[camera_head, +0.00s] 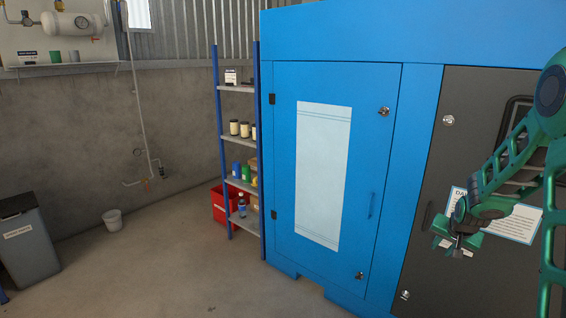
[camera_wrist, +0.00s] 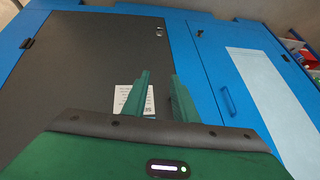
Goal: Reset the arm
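My green arm shows at the right edge of the head view, bent, with my gripper (camera_head: 452,243) hanging low in front of the dark panel (camera_head: 432,150) of the blue cabinet. In the wrist view, the two green fingers of my gripper (camera_wrist: 163,97) stand apart with a gap between them and nothing held. Behind them are the dark panel (camera_wrist: 85,60) and a white printed sheet (camera_wrist: 128,97), partly hidden by a finger. The gripper appears apart from the cabinet; the exact distance is hard to tell.
The blue cabinet (camera_head: 285,150) has a door with a pale window panel (camera_head: 322,175) and a handle (camera_head: 371,205). The floor (camera_head: 180,270) between is clear.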

